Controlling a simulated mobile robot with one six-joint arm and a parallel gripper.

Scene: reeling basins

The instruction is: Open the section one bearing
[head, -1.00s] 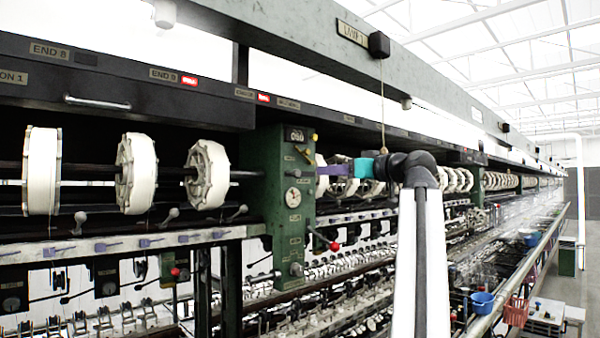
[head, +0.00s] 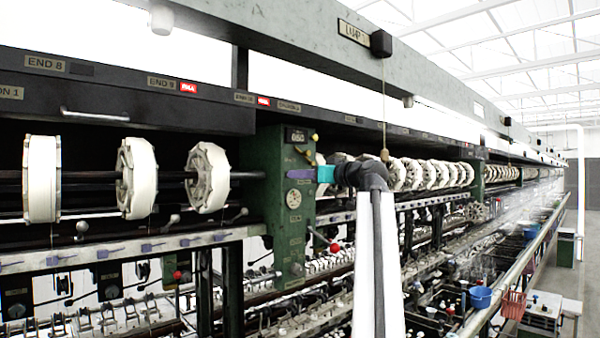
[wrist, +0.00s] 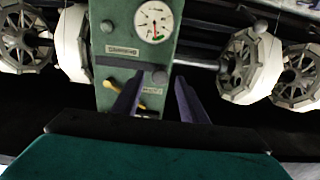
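The green post (head: 272,190) carries a round dial, small plates and levers. In the wrist view a dark bar (wrist: 125,64) with a grey round knob (wrist: 158,75) crosses the post's face (wrist: 112,20) between the dial (wrist: 152,20) and a yellow handle (wrist: 150,89). No plate reads clearly as the bearing, so I cannot tell which part it is. My gripper (wrist: 158,82) is open and empty, its purple fingers apart with the knob between their tips in the picture. Contact is not clear. In the head view my gripper (head: 294,174) is at the post's right side and face.
White reels (head: 137,178) hang on a shaft left of the post, and more reels (head: 430,174) line up to its right. A red-knobbed lever (head: 333,247) sticks out below my gripper. A pull cord (head: 384,110) hangs near my arm.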

